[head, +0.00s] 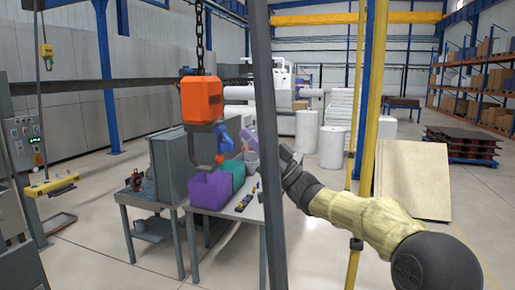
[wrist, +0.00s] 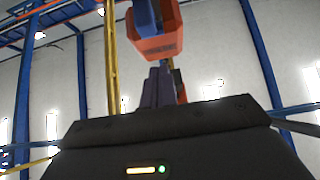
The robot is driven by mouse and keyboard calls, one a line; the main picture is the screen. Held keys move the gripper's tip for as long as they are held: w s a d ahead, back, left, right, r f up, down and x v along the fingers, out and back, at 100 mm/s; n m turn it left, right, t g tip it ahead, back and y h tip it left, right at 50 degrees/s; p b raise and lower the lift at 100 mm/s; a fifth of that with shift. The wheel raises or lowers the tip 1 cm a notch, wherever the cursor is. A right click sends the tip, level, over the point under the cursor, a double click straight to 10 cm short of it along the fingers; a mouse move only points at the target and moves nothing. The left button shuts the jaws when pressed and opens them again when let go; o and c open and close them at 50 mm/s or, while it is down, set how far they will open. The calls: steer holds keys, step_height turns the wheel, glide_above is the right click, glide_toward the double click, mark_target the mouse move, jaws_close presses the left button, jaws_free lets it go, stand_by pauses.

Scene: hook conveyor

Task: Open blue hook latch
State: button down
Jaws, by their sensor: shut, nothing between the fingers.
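The orange hoist block (head: 201,100) hangs on a chain in the head view, with a grey hook (head: 207,155) below it. The blue latch (head: 223,139) is at the hook's right side. My gripper (head: 244,134) has purple fingers and is just right of the latch, apart from it; a grey post hides part of its wrist. In the wrist view, my gripper (wrist: 159,74) shows its fingers shut and empty, pointing up toward the orange block (wrist: 158,42). A blue part (wrist: 145,15), seemingly the latch, shows at the top. Whether the fingers touch anything there is unclear.
The dark grey post (head: 266,130) stands in front of my forearm. A yellow post (head: 370,110) is to the right.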

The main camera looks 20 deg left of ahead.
steer(key=shift+a+f+b, duration=0.25)
steer(key=shift+f+b, duration=0.6)
steer(key=shift+w+d, duration=0.1)
steer(key=shift+w, duration=0.1)
step_height(320, 180, up, 10)
steer(key=b, duration=0.1)
stand_by(0.3)
